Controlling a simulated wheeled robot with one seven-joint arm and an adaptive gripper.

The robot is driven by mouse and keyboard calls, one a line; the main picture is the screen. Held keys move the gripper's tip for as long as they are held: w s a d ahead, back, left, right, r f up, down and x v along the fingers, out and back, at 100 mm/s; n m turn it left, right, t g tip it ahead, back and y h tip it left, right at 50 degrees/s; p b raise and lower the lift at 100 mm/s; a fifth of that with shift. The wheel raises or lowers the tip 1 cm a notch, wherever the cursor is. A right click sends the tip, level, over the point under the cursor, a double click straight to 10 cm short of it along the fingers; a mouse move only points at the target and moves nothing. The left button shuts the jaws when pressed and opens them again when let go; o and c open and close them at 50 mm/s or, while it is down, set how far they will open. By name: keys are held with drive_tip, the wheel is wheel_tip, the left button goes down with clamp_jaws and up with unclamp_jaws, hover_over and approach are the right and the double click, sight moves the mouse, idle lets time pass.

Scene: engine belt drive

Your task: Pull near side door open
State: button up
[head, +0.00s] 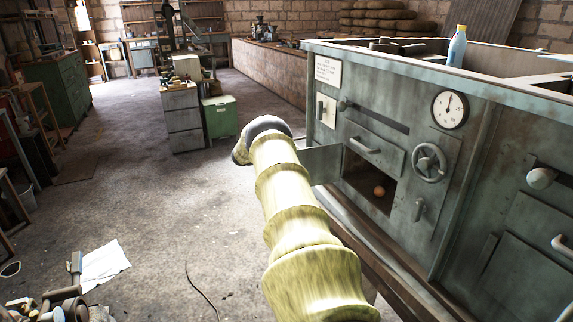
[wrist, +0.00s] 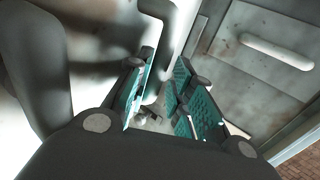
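The green-grey metal cabinet (head: 465,215) stands at the right in the head view. A small door panel (head: 322,163) stands out from its front, at the left of a dark opening. Another upright handle (head: 418,210) sits on the front right of that opening. My forearm hides my gripper's fingers in the head view; only its dark wrist end shows, beside the standing-out panel. In the wrist view my gripper (wrist: 160,92) has its teal pads apart, with a grey bent handle (wrist: 154,82) between them. I cannot tell whether the pads touch it.
An orange ball-like thing (head: 379,191) lies inside the opening. A horizontal handle (head: 365,146) is above it, with a handwheel (head: 429,162) and gauge (head: 450,109) to the right. A bottle (head: 457,46) stands on top. The floor (head: 175,210) at left is mostly clear.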

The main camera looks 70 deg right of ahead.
drive_tip(key=w+a, duration=0.1)
drive_tip(key=w, duration=0.5)
drive_tip(key=shift+w+a+r, duration=0.15)
drive_tip(key=shift+w+r, duration=0.15)
drive_tip(key=shift+w, duration=0.05)
drive_tip(key=shift+d+f, duration=0.3)
drive_tip(key=shift+f, duration=0.1)
idle(0.5)
drive_tip(key=shift+w, duration=0.1)
